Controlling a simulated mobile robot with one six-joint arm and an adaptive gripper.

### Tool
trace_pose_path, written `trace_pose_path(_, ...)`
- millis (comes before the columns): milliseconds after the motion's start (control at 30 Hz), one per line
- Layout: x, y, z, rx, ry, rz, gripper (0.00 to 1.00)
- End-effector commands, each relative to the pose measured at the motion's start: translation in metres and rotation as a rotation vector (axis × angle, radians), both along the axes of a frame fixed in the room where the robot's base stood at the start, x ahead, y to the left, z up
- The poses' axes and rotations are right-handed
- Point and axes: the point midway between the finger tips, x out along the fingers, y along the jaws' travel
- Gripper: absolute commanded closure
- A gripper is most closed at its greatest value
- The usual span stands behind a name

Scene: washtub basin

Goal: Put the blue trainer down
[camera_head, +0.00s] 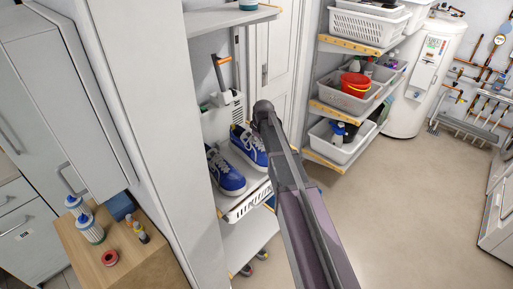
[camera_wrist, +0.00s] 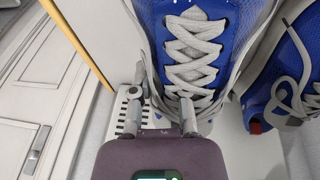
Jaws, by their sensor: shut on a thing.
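A blue trainer (camera_head: 249,146) with white laces is at the shelf in the head view, beside my arm. It fills the upper middle of the wrist view (camera_wrist: 197,42), laces facing the camera. My gripper (camera_wrist: 164,98) is shut on this trainer near its lower end in that picture. In the head view my arm hides the fingers. A second blue trainer (camera_head: 227,172) is just left of the held one, on the shelf (camera_head: 240,207). It also shows at the right of the wrist view (camera_wrist: 289,82). I cannot tell whether the held trainer touches the shelf.
A white container with tools (camera_head: 223,115) stands behind the trainers. The tall cabinet side (camera_head: 165,130) is close on the left. Right of my arm are shelves with white baskets (camera_head: 343,140). A wooden top (camera_head: 85,250) with bottles is at lower left. The floor at right is clear.

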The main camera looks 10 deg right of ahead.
Motion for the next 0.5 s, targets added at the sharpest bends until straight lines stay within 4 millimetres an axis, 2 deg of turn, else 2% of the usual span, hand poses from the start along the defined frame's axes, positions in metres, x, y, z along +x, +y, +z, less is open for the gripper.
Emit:
trace_pose_path(33, 0.000, 0.000, -0.009, 0.000, 0.000, 0.000, 1.00)
trace_pose_path(200, 0.000, 0.000, -0.022, 0.000, 0.000, 0.000, 1.00)
trace_pose_path(500, 0.003, 0.002, -0.027, 0.000, 0.000, -0.001, 1.00)
